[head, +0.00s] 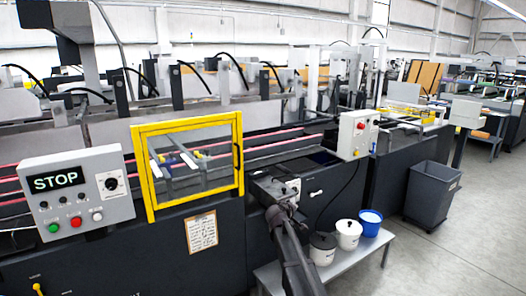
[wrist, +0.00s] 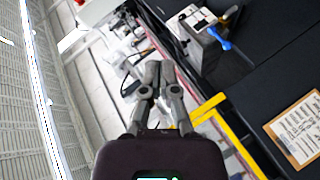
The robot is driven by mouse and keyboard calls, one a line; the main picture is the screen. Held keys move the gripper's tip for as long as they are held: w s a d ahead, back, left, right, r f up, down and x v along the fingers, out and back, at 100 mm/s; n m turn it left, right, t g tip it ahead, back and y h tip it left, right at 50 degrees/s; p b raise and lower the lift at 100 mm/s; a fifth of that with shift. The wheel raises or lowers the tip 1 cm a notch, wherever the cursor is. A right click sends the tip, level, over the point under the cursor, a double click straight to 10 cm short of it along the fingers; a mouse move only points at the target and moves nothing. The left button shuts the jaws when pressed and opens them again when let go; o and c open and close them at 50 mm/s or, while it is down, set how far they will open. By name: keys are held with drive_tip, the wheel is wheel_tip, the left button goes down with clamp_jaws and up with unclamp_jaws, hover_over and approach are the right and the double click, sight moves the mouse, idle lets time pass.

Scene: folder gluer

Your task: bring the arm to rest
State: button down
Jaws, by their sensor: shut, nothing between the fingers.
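My arm (head: 295,255) rises from the bottom of the head view and reaches toward the front of the machine, just right of the yellow-framed guard. Its far end is dark against the dark machine, so the fingers are hard to make out there. In the wrist view my gripper (wrist: 156,70) is shut, with its fingertips together and nothing between them. The fingers appear in front of blurred machine parts and pale floor or wall, and I see no contact.
The yellow-framed guard (head: 148,170) is closed beside the arm; its frame also shows in the wrist view (wrist: 232,140). A control box reads STOP (head: 75,195). A low bench (head: 285,272) holds white and blue buckets (head: 370,222). A grey bin (head: 432,195) stands right, with open floor beyond.

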drive_tip(key=s+d+f+m+g, duration=0.2)
drive_tip(key=s+d, duration=0.1)
drive_tip(key=s, duration=0.4)
drive_tip(key=s+d+f+m+g, duration=0.2)
drive_tip(key=s+d+f, duration=0.1)
drive_tip(key=s, duration=0.4)
drive_tip(key=s+f+m+g+y, duration=0.1)
drive_tip(key=s+g+y, duration=0.1)
drive_tip(key=s, duration=0.7)
drive_tip(key=s+a+f+m+g+y+p, duration=0.1)
drive_tip(key=s+f+g+y, duration=0.1)
drive_tip(key=s, duration=0.7)
drive_tip(key=s+f+m+g+y, duration=0.1)
drive_tip(key=s+g, duration=0.3)
drive_tip(key=s, duration=0.5)
drive_tip(key=shift+a+f+y+p, duration=0.3)
drive_tip(key=shift+f+y+p, duration=0.1)
drive_tip(key=shift+y, duration=0.3)
drive_tip(key=shift+s, duration=0.15)
